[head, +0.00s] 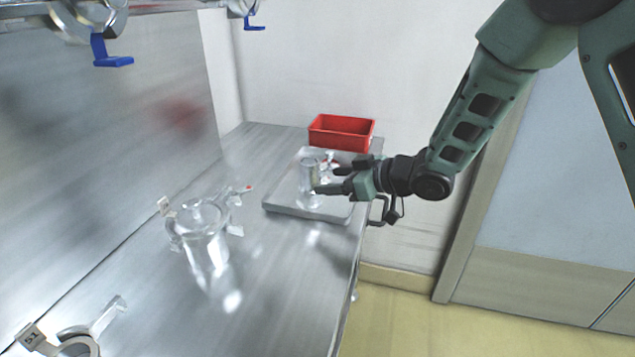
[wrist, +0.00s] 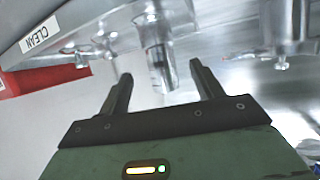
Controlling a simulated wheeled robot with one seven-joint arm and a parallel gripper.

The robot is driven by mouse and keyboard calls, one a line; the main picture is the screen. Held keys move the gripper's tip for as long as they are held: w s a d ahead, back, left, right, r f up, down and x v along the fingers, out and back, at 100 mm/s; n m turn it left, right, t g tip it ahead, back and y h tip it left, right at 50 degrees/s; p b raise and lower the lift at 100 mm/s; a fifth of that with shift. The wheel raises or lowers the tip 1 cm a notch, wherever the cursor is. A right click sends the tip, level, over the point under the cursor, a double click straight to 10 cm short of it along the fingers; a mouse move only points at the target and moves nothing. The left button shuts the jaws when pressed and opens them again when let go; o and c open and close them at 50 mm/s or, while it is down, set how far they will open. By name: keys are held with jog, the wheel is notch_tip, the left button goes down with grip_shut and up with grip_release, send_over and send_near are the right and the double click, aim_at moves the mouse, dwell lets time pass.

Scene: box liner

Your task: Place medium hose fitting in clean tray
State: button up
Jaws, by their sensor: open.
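A shiny metal hose fitting (head: 308,180), apparently the medium one, stands upright on the metal tray (head: 283,207) on the bench. In the wrist view the tray's edge has a CLEAN label (wrist: 41,35). My gripper (head: 327,181) is open beside the fitting, coming from the right. In the wrist view the fitting (wrist: 157,55) lies ahead of and between the spread fingers of my gripper (wrist: 160,72). I see room between the fitting and both fingers. The fitting's base is hard to make out against the reflections.
A larger metal fitting (head: 202,228) stands on the bench left of the tray, with clamps around it. A smaller part (head: 328,160) is at the tray's back. A red bin (head: 341,132) stands behind the tray. Another clamp (head: 75,340) lies near the front.

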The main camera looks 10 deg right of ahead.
jog(key=shift+h, duration=0.3)
jog(key=v, duration=0.4)
jog(key=shift+s+d+r, duration=0.15)
jog(key=shift+s+r, duration=0.1)
jog(key=shift+s, duration=0.1)
jog(key=s+m+g+h, duration=0.1)
jog(key=s+g+h, duration=0.3)
jog(key=s, duration=1.2)
jog(key=s+d+r+m+g+h, duration=0.1)
jog(key=s+g+h, duration=0.3)
jog(key=s, duration=1.2)
jog(key=shift+s+r+m+h, duration=0.3)
jog(key=shift+m+h, duration=0.2)
jog(key=shift+h, duration=0.3)
jog(key=shift+d, duration=0.1)
notch_tip(320, 180, up, 3)
jog(key=p, duration=0.3)
jog(key=shift+w+r, duration=0.1)
jog(key=shift+r, duration=0.1)
